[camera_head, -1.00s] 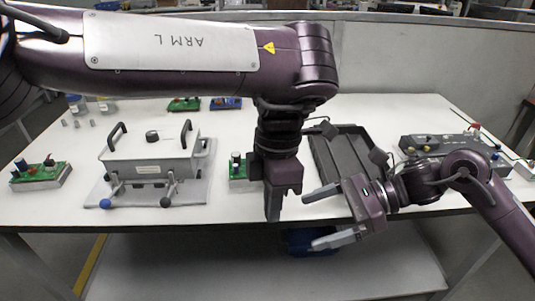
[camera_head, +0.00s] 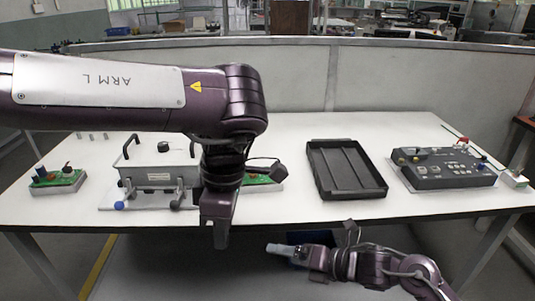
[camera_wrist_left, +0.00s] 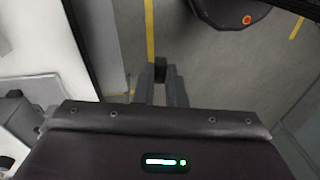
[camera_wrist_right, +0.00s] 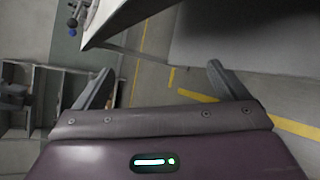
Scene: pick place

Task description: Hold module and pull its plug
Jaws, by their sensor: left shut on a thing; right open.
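My left gripper (camera_head: 221,232) points down at the table's front edge, its fingertips shut on a small dark thing (camera_wrist_left: 160,70), too small to identify. A green circuit-board module (camera_head: 262,182) lies on the table behind the left gripper and is partly hidden by it. Another green module (camera_head: 57,181) with blue and black parts lies at the table's left. My right gripper (camera_head: 280,249) is low, in front of the table's front edge. In the right wrist view its fingers (camera_wrist_right: 160,85) are spread with nothing between them.
A grey fixture box (camera_head: 160,176) with black handles stands left of my left gripper. An empty black tray (camera_head: 345,186) lies right of centre on the white table (camera_head: 300,208). A dark control box (camera_head: 443,169) stands at the right, with a small board (camera_head: 513,180) beside it.

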